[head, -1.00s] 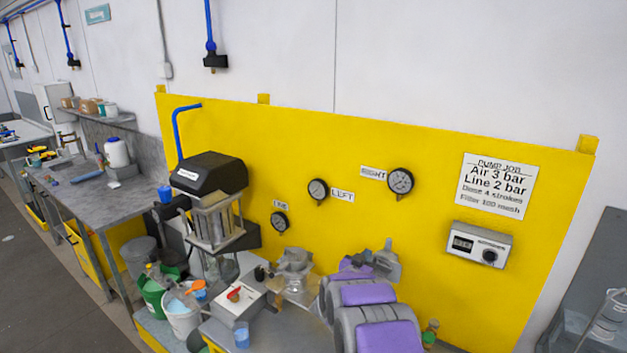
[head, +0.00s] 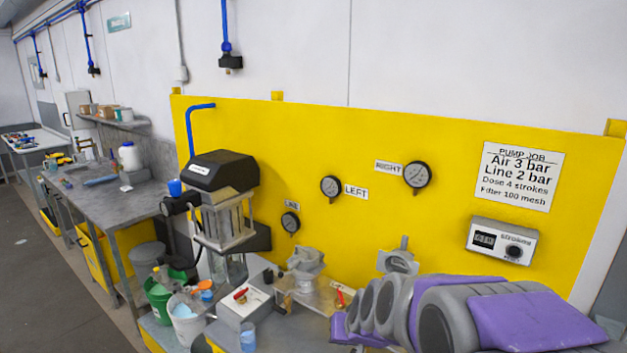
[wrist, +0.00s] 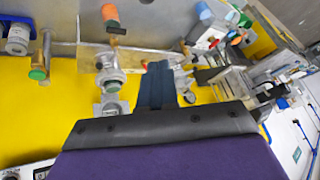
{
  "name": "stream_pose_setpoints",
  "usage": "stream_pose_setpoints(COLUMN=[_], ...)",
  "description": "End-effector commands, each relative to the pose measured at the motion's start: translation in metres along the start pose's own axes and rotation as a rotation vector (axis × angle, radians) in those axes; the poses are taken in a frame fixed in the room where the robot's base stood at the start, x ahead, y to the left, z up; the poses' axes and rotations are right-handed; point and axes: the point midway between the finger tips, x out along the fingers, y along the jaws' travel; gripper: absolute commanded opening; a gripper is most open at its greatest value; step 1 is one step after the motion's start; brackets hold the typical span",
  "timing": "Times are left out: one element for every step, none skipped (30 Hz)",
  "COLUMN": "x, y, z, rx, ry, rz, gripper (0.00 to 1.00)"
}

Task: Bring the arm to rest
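My arm, grey and purple, lies across the lower right of the head view in front of the bench. My gripper (wrist: 156,88) shows in the wrist view as a dark edge with a blue-grey finger pointing up the picture. No held thing shows at it, and its opening cannot be made out. In the head view I cannot make out its fingers.
The yellow panel (head: 320,140) carries several gauges, a job sign (head: 520,175) and a counter box (head: 502,241). A dark-topped pump unit (head: 223,171), a white bucket (head: 187,325) and a blue cup (head: 247,336) stand left of my arm. Open floor lies at far left.

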Motion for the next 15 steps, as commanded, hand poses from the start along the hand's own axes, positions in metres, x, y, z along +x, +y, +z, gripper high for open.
stream_pose_setpoints(x=[-0.009, -0.015, -0.022, -0.029, -0.034, -0.043, -0.050, -0.056, -0.064, -0.071, -0.078, -0.086, -0.093, -0.099, -0.107], y=[0.003, 0.004, 0.007, 0.009, 0.012, 0.016, 0.019, 0.022, 0.027, 0.031, 0.035, 0.041, 0.044, 0.048, 0.053], z=[0.025, 0.040, 0.060, 0.076, 0.091, 0.112, 0.127, 0.143, 0.164, 0.180, 0.196, 0.216, 0.229, 0.243, 0.259], rx=[-0.010, -0.013, -0.020, -0.023, -0.025, -0.028, -0.032, -0.032, -0.032, -0.032, -0.032, -0.027, -0.026, -0.024, -0.020], ry=[-0.046, -0.080, -0.128, -0.162, -0.197, -0.242, -0.273, -0.309, -0.354, -0.390, -0.423, -0.469, -0.495, -0.525, -0.562], rz=[0.002, 0.004, 0.010, 0.014, 0.021, 0.030, 0.038, 0.047, 0.061, 0.072, 0.084, 0.100, 0.113, 0.124, 0.140], gripper=[0.00, 0.00, 0.00, 0.00, 0.00, 0.00, 0.00, 0.00, 0.00, 0.00, 0.00, 0.00, 0.00, 0.00, 0.00])
